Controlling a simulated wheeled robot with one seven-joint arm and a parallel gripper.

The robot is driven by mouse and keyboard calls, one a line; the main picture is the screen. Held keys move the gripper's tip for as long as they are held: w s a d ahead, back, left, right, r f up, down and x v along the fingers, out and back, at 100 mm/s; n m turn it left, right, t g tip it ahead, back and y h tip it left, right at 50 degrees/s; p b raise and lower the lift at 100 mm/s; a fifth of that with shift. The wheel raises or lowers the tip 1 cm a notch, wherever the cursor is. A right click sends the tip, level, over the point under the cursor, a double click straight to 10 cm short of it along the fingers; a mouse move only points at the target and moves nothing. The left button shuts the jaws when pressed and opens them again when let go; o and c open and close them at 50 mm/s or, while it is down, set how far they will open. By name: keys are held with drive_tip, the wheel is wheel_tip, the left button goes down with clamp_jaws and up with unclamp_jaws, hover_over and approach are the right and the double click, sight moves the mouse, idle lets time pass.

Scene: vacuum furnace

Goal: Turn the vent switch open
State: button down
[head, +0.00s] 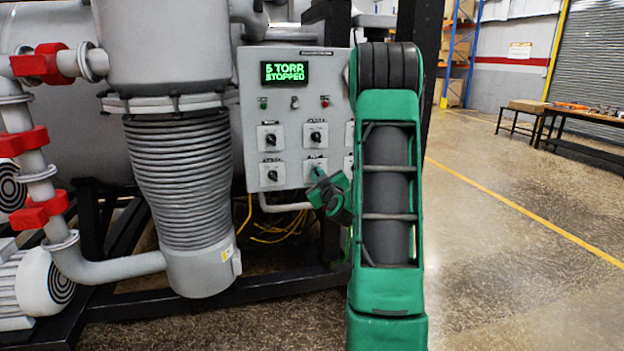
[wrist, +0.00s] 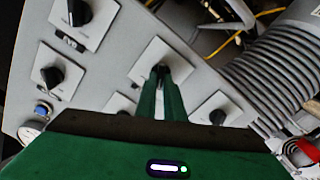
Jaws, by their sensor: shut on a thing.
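The grey control panel (head: 292,120) carries rotary switches on white plates. My gripper (head: 318,177) is at the lower middle switch (head: 314,163) in the head view. In the wrist view my gripper (wrist: 161,71) has its green fingers close together over that switch's plate (wrist: 146,70), shut on its knob. The fingers hide most of the knob, so its angle cannot be told. The labels are too small to read, so I cannot confirm from them that this is the vent switch. The panel's display (head: 285,73) reads "5 TORR STOPPED".
Neighbouring switches (wrist: 76,12) (wrist: 51,75) sit close around the fingers. A ribbed grey bellows (head: 180,160) stands left of the panel, with red-clamped pipes (head: 35,140) farther left. Yellow cables (head: 270,235) hang below the panel. The floor at the right is open.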

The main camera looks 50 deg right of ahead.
drive_tip(key=shift+w+a+f, duration=0.15)
drive_tip(key=shift+w+a, duration=0.05)
drive_tip(key=shift+w, duration=0.1)
drive_tip(key=m, duration=1.1)
drive_tip(key=shift+d+m, duration=0.1)
drive_tip(key=shift+m, duration=0.3)
drive_tip(key=c, duration=1.9)
unclamp_jaws()
drive_tip(key=shift+o, duration=0.2)
drive_tip(key=shift+s+d, duration=0.1)
drive_tip(key=shift+d, duration=0.1)
drive_tip(key=shift+s, duration=0.1)
